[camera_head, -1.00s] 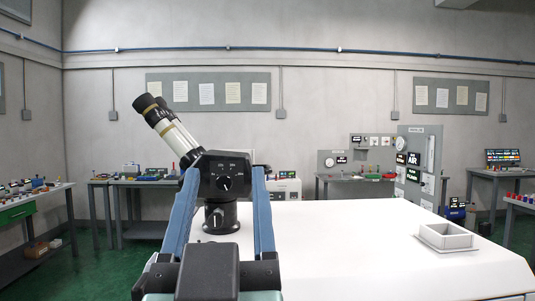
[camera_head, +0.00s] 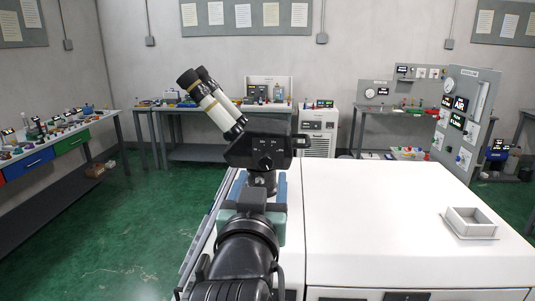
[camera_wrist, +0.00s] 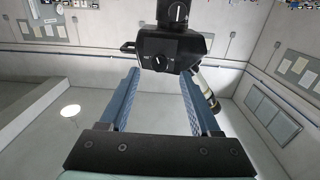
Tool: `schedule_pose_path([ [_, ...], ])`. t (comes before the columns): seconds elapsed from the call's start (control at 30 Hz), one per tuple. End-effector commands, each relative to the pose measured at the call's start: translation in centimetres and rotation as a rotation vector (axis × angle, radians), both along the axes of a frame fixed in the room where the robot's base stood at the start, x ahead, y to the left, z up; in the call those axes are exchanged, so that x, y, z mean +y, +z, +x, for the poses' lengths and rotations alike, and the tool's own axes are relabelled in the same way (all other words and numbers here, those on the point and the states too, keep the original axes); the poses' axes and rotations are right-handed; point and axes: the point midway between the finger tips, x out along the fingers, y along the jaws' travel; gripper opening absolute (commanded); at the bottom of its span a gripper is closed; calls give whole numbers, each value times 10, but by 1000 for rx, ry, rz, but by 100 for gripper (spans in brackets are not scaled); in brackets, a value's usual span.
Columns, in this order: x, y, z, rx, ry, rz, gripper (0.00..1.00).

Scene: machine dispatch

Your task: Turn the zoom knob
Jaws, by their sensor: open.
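The black microscope (camera_head: 262,150) with white angled eyepiece tubes stands at the left end of the white table. In the wrist view, which looks upside down, a round dark knob with a white mark (camera_wrist: 160,63) faces me on the microscope head (camera_wrist: 172,48). A second knob (camera_wrist: 178,10) shows on the stand. My gripper (camera_wrist: 160,82) is open and empty. Its two blue fingers spread to either side of the facing knob, with the fingertips near the head; contact cannot be told. In the head view my gripper (camera_head: 258,182) is partly hidden by my own wrist.
The white table (camera_head: 400,210) is mostly clear to the right, with a grey square tray (camera_head: 470,222) on it. Side benches (camera_head: 60,150) and a gauge panel (camera_head: 465,115) stand farther off. Green floor (camera_head: 130,220) is open at left.

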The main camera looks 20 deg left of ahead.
Motion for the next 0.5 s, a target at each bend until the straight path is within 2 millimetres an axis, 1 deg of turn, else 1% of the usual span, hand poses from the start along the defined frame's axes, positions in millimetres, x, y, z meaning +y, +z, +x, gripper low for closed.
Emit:
schedule_pose_path([
  [0.03, 2, 4, 9, 1, -1, -1, 64],
  [0.2, 10, 4, 36, 0, -1, -1, 64],
  [0.33, 15, 4, 52, -1, -1, -1, 64],
  [0.5, 19, 2, 65, -1, -1, -1, 64],
])
